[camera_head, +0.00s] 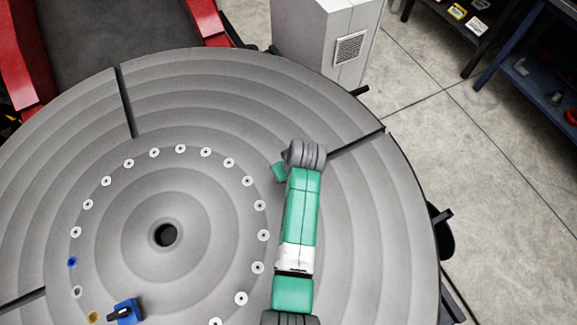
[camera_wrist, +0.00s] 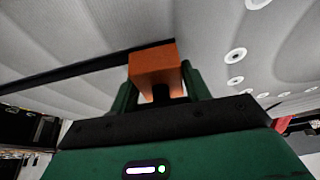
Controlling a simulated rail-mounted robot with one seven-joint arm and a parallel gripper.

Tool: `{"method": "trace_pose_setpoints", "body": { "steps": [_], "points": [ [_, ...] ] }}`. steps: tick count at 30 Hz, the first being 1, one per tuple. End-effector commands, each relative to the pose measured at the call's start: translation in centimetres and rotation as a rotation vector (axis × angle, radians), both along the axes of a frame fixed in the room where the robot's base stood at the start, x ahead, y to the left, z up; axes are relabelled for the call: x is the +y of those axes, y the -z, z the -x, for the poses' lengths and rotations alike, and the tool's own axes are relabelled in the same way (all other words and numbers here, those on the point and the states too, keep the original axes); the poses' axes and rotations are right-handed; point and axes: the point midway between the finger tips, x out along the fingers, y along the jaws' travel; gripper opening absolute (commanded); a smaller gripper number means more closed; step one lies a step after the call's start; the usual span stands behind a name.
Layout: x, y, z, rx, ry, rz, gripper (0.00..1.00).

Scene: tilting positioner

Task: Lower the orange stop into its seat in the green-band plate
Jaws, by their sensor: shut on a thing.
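The orange stop (camera_wrist: 155,66) is a block with a dark part beneath it. It sits between the two green fingers of my gripper (camera_wrist: 158,82) in the wrist view, and the gripper is shut on it. The stop is held over the grey ribbed disc (camera_head: 165,80); its height above the disc is hard to tell. In the head view my arm hides the stop and most of the gripper. I see no plate with a green band in either view.
The disc has a ring of small white-banded plates (camera_head: 263,235), one blue-banded (camera_head: 72,262) and one yellow-banded (camera_head: 93,317). A blue block with a black knob (camera_head: 126,312) stands near the yellow one. Dark radial slots (camera_head: 124,100) cut the disc. A grey cabinet (camera_head: 318,40) stands behind.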

Motion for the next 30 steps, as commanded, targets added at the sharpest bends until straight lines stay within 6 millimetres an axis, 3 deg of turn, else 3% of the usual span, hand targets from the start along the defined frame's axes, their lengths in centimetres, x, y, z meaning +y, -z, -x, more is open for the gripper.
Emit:
{"method": "trace_pose_setpoints", "body": {
  "steps": [13,30],
  "points": [
    [0.0,-0.1,-0.1,-0.002,0.0,0.0,0.04],
    [0.0,2.0,-0.1,-0.003,0.001,0.001,0.04]
  ]
}}
